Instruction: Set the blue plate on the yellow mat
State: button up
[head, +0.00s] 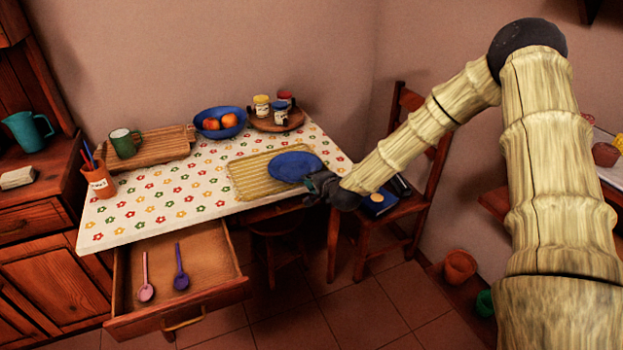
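The blue plate (294,166) is over the right part of the yellow mat (249,180) and hides that part of it. The mat lies on the flowered tablecloth near the table's front right. I cannot tell whether the plate rests on the mat or is a little above it. My gripper (311,186) is at the plate's front right rim, over the table's front edge. It is dark and small here, and I cannot tell whether its fingers are closed on the rim.
A blue bowl of fruit (219,122) and a round wooden tray (272,123) with jars stand behind the mat. A wooden board (160,149) with a green mug is at the back left. An open drawer (172,283) juts out in front. A chair (406,205) stands right.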

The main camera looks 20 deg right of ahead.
jog(key=a+r+v, duration=0.1)
jog(key=v, duration=0.9)
jog(key=s+a+f+n+g+y, duration=0.1)
jog(key=s+a+f+n+g, duration=0.25)
jog(key=s+f, duration=0.65)
jog(key=s+a+f+n+g, duration=0.3)
jog(key=s+a+f+n, duration=0.2)
jog(key=s+f, duration=0.5)
jog(key=s+f+n+g+h, duration=0.1)
jog(key=s+f+n+g, duration=0.2)
jog(key=s, duration=0.9)
jog(key=s+f+n+g, duration=0.3)
jog(key=s+f, duration=0.5)
jog(key=s, duration=0.4)
jog(key=shift+s+n+h, duration=0.35)
jog(key=shift+n+h, duration=0.05)
jog(key=shift+n, duration=0.35)
jog(key=shift+a, duration=0.15)
